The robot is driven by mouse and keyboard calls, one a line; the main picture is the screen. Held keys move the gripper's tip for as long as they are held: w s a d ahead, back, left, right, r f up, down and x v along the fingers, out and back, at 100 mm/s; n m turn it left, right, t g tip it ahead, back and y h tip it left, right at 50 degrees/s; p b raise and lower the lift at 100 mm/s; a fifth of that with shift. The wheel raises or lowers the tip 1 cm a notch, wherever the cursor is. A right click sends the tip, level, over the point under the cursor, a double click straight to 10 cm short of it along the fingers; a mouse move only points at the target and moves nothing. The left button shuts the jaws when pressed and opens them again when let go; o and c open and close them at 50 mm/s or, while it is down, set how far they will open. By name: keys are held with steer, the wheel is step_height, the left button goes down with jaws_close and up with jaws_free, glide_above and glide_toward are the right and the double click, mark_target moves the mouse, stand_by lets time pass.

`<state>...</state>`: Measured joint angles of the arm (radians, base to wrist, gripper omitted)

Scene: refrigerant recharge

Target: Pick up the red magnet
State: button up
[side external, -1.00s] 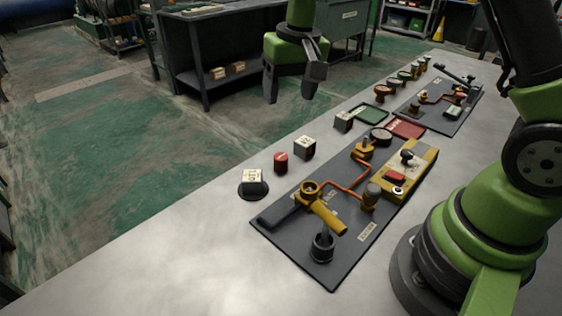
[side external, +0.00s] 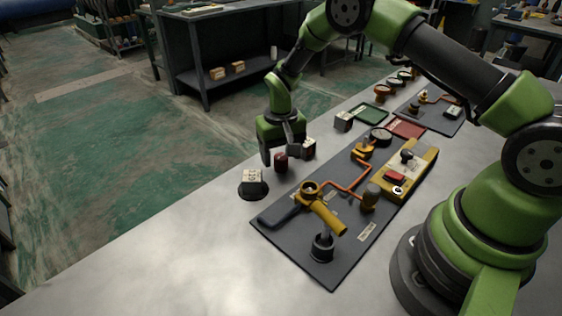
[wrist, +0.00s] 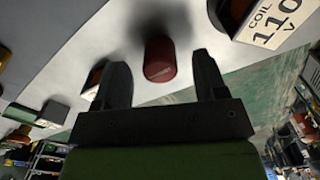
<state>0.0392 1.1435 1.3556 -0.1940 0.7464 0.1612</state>
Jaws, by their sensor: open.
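The red magnet (side external: 281,163) is a small dark red cylinder standing on the grey bench, between two labelled coil blocks. My gripper (side external: 280,158) is open just above it, its fingers pointing down and partly in front of it in the side view. In the wrist view the red magnet (wrist: 159,58) shows between and just beyond the two dark open fingertips (wrist: 158,72). No contact is visible there.
A coil block (side external: 253,184) stands on a dark round base to the left; another coil block (side external: 309,149) stands close behind my gripper. A dark board (side external: 290,246) with a valve and copper pipe lies to the right. The front-left bench is clear.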

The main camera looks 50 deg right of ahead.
step_height(320, 180, down, 2)
steer(key=shift+f, duration=0.1)
steer(key=c, duration=1)
